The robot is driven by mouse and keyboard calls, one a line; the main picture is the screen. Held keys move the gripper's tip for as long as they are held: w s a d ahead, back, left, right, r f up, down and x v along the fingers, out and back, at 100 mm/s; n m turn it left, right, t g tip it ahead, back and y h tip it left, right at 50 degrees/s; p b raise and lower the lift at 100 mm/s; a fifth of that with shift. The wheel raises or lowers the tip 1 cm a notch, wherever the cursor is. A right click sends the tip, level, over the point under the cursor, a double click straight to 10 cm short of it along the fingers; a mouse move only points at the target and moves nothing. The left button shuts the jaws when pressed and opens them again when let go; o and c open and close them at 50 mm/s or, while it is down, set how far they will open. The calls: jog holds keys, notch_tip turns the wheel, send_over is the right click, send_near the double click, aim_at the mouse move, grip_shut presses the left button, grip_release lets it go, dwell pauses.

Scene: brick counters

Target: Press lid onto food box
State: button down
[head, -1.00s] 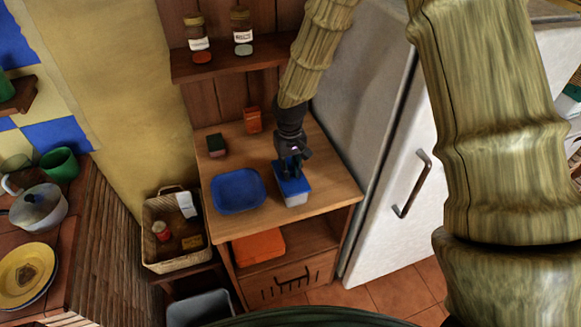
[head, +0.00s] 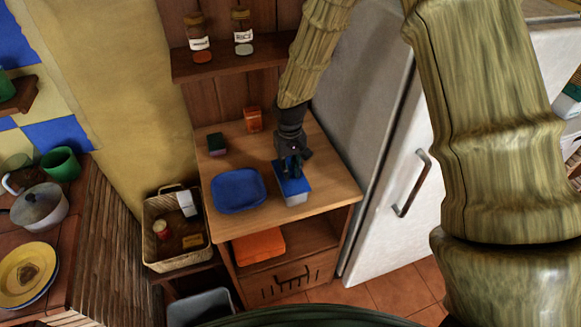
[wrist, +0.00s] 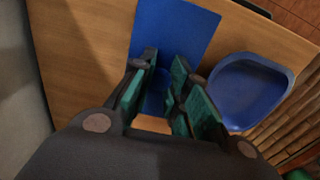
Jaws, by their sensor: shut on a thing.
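The food box (head: 297,199) is a pale, whitish box standing on the wooden counter. Its blue lid (head: 296,187) lies over its top and also shows as a flat blue panel in the wrist view (wrist: 178,28). My gripper (head: 292,171) is above the lid, pointing down, and is shut on a part of the lid near its middle. In the wrist view my gripper's fingers (wrist: 163,88) stand on both sides of a blue piece. I cannot tell whether the lid is seated all round the box rim.
A blue tray (head: 239,204) sits just left of the box. A dark sponge-like block (head: 216,145) and an orange box (head: 253,120) stand farther back. A fridge (head: 385,150) is close on the right. Counter is bare in front of the box.

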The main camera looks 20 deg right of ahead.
jog(key=c, duration=1.3)
grip_release()
jog(key=shift+o, duration=0.2)
jog(key=o, duration=0.4)
jog(key=shift+o, duration=0.2)
jog(key=shift+r+p, duration=2.55)
jog(key=shift+r, duration=0.95)
